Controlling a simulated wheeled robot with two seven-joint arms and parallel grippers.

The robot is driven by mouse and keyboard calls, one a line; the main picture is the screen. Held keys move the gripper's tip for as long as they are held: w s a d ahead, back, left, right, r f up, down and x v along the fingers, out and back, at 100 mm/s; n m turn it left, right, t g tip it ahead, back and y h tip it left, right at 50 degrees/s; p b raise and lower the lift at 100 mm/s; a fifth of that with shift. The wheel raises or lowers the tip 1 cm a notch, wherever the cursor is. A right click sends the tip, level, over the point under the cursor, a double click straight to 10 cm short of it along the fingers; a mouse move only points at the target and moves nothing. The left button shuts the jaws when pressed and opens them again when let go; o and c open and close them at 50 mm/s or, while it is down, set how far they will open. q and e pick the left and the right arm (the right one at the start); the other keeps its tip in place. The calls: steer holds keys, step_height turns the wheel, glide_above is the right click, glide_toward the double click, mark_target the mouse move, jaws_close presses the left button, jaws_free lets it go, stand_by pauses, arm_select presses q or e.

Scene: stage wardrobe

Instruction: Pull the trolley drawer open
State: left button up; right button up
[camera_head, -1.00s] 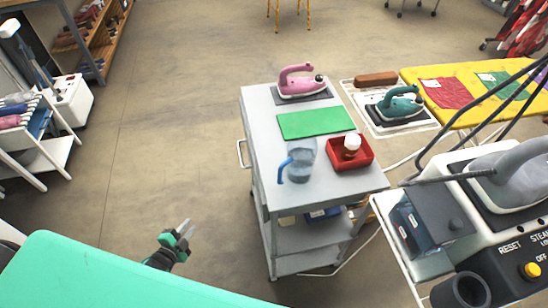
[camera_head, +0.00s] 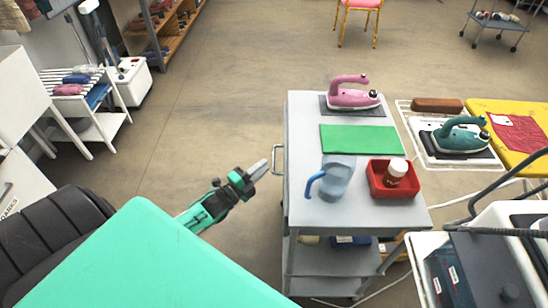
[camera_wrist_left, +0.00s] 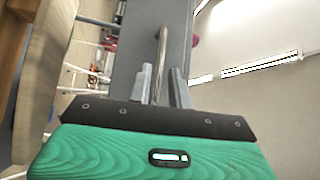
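The grey trolley (camera_head: 304,215) stands right of centre in the head view. A metal bar handle (camera_head: 277,160) sticks out from its left side; I cannot tell from the head view whether a drawer front is behind it. My left gripper (camera_head: 260,169) points at this handle from the lower left, close to it. My right gripper is not in view.
On the trolley top are a pink iron (camera_head: 352,95), a green mat (camera_head: 357,139), a jug (camera_head: 336,180) with a blue handle, and a red tray (camera_head: 378,192) holding a bottle (camera_head: 395,172).

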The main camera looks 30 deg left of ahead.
mark_target(273, 157)
arm_select(q)
steer(key=shift+x, duration=2.9)
jaws_close()
